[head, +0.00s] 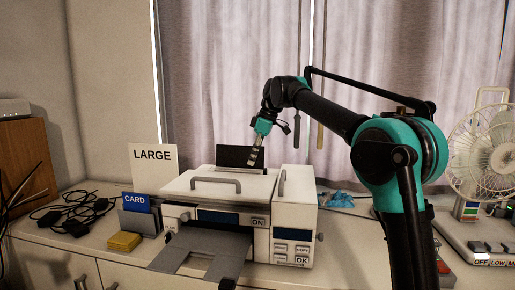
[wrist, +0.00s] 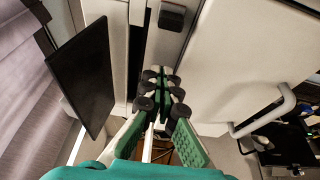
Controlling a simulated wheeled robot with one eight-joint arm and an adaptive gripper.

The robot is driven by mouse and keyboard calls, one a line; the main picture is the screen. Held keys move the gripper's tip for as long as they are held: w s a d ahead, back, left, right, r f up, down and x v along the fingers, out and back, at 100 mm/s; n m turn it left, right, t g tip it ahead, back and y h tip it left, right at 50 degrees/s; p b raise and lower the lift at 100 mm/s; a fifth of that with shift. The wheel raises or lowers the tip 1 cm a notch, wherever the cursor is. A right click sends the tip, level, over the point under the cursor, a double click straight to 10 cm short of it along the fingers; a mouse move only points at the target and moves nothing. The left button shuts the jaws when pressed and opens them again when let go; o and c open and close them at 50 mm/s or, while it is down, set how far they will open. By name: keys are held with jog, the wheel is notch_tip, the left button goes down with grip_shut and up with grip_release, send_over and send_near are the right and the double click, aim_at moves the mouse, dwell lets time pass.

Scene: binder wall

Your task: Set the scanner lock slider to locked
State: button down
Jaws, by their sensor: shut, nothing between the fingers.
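The white scanner-printer (head: 285,218) stands on the counter, with its flat lid (head: 220,184) down and a grey bar handle (head: 216,182) on it. My gripper (head: 254,162) points down over the rear of the lid, beside the dark upright panel. In the wrist view my gripper (wrist: 160,84) is shut and empty, over the pale strip between lid and panel. A small dark block (wrist: 172,15) sits on that strip beyond the fingertips; it may be the lock slider, but no marking shows. Whether my fingertips touch the strip cannot be told.
The dark panel (wrist: 84,76) rises close beside my gripper. A LARGE sign (head: 153,156), a blue CARD holder (head: 136,203) and a yellow block (head: 124,241) are left of the machine. Black cables (head: 75,212) lie farther left. A fan (head: 484,150) stands at right.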

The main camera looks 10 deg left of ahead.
aim_at(265, 173)
jog(key=shift+x, duration=0.95)
jog(key=shift+d+f, duration=0.25)
jog(key=shift+d, duration=1.65)
jog(key=shift+w+d, duration=0.15)
jog(key=shift+d, duration=1.7)
